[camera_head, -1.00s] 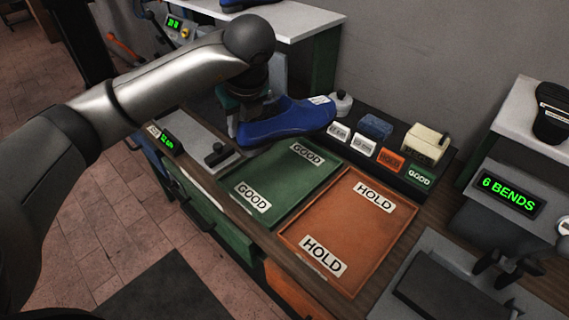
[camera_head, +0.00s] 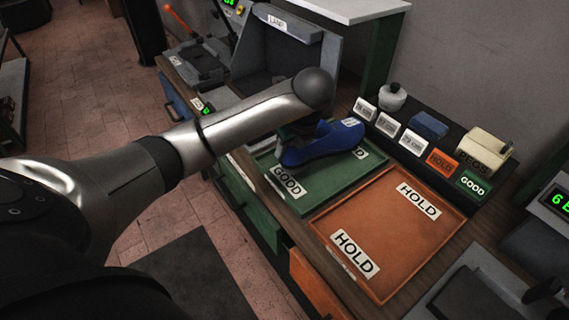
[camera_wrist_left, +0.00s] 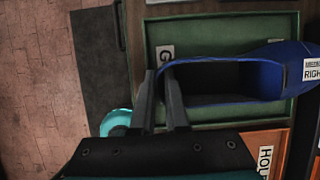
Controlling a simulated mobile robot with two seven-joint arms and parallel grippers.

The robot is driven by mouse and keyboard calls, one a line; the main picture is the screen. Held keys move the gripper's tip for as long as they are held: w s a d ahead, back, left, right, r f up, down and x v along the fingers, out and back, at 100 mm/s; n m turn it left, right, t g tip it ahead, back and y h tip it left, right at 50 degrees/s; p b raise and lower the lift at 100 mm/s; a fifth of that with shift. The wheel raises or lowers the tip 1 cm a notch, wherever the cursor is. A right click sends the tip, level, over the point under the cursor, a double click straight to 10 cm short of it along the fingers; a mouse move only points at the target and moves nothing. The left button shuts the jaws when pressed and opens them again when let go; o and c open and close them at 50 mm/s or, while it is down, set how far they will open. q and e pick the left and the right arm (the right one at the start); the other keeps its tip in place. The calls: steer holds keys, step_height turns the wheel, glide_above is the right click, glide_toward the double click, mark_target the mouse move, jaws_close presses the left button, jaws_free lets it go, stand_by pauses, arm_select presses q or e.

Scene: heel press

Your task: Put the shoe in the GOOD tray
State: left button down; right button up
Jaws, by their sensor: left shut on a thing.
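A blue shoe (camera_head: 322,146) is over the far part of the green GOOD tray (camera_head: 325,185); I cannot tell whether it touches the tray floor. My left gripper (camera_head: 290,137) is shut on the shoe's heel end, and the arm partly hides the fingers in the head view. In the left wrist view the two fingers (camera_wrist_left: 162,98) pinch the heel wall of the shoe (camera_wrist_left: 228,80), with its opening facing the camera and its toe to the right. The tray (camera_wrist_left: 215,27) shows beneath it. My right gripper is not in view.
The orange HOLD tray (camera_head: 390,235) is empty beside the GOOD tray. Behind stands a dark rack with small label blocks (camera_head: 440,162), a blue block (camera_head: 429,125) and a cream box (camera_head: 484,148). A grey bin (camera_head: 285,50) stands at the back left.

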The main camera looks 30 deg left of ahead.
mark_target(284, 162)
arm_select(q)
step_height(284, 162, down, 4)
steer(key=shift+f, duration=0.2)
steer(key=c, duration=1.4)
jaws_free()
steer(key=shift+f, duration=0.15)
steer(key=o, duration=0.5)
